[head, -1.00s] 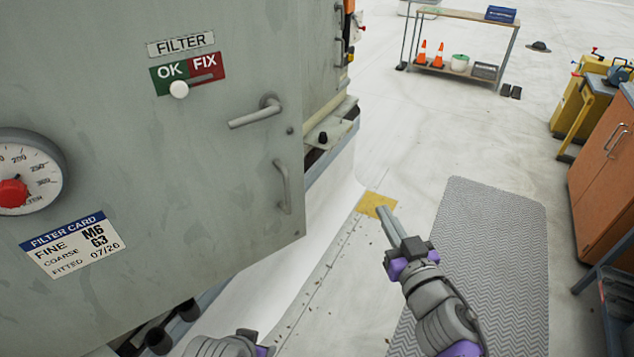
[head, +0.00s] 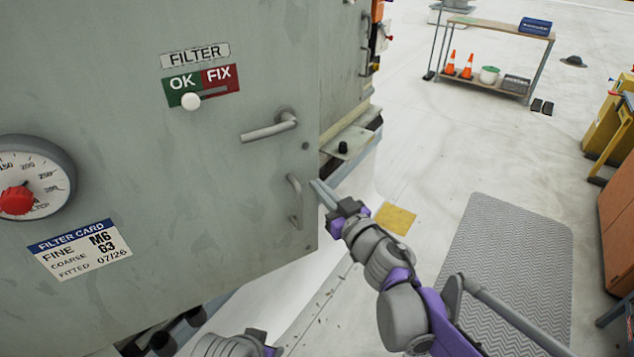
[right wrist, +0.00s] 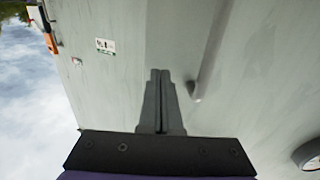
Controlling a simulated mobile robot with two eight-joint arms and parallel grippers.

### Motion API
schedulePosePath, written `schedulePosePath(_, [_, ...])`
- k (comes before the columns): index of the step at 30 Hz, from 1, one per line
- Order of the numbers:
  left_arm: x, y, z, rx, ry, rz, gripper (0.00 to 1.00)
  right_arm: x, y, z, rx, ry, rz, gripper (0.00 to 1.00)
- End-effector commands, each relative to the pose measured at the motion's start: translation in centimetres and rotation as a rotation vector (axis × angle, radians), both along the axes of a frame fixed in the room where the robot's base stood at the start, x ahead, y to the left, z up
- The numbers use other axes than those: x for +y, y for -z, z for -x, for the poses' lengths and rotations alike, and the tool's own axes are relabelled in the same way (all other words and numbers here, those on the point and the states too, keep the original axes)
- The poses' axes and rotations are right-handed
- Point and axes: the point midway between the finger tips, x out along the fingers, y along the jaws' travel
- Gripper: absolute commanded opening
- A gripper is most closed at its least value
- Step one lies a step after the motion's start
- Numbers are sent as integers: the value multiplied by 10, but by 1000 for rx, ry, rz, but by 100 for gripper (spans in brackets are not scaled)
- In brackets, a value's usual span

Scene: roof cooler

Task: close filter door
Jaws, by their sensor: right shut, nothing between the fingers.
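The grey filter door (head: 150,190) fills the left of the head view, with a lever handle (head: 270,130) and, lower down, a vertical pull handle (head: 295,203). I cannot tell how far it stands from its frame. My right gripper (head: 314,184) is shut and empty, its tips at the door's right edge, just right of the pull handle; contact is unclear. In the right wrist view the shut fingers (right wrist: 160,74) point along a grey surface beside a grey bar (right wrist: 212,50). My left gripper (head: 262,345) shows only partly at the bottom edge; its fingers are unclear.
The door carries a gauge with a red knob (head: 16,200), a filter card (head: 80,249) and an OK/FIX slider (head: 200,88). A ledge (head: 350,142) juts out beyond the door edge. Floor with a grey mat (head: 510,270) lies right; a trolley (head: 490,30) stands far back.

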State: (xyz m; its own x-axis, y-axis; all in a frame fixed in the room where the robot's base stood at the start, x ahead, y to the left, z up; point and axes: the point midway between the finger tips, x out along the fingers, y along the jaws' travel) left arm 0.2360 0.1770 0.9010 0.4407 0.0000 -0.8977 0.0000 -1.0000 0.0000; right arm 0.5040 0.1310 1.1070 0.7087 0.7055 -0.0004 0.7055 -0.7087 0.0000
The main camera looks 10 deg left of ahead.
Motion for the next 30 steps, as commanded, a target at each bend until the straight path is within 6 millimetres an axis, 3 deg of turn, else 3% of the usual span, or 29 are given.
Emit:
schedulePosePath(6, [0,-3,-1,-2,0,0,50,11,0,-11,-1,-1,-1,0])
schedulePosePath(19, [0,-2,-1,-1,0,0,50,15,0,-16,-1,-6,-1,0])
schedulePosePath(30, [0,13,3,6,0,0,50,69,1,-76,1,-107,-1,0])
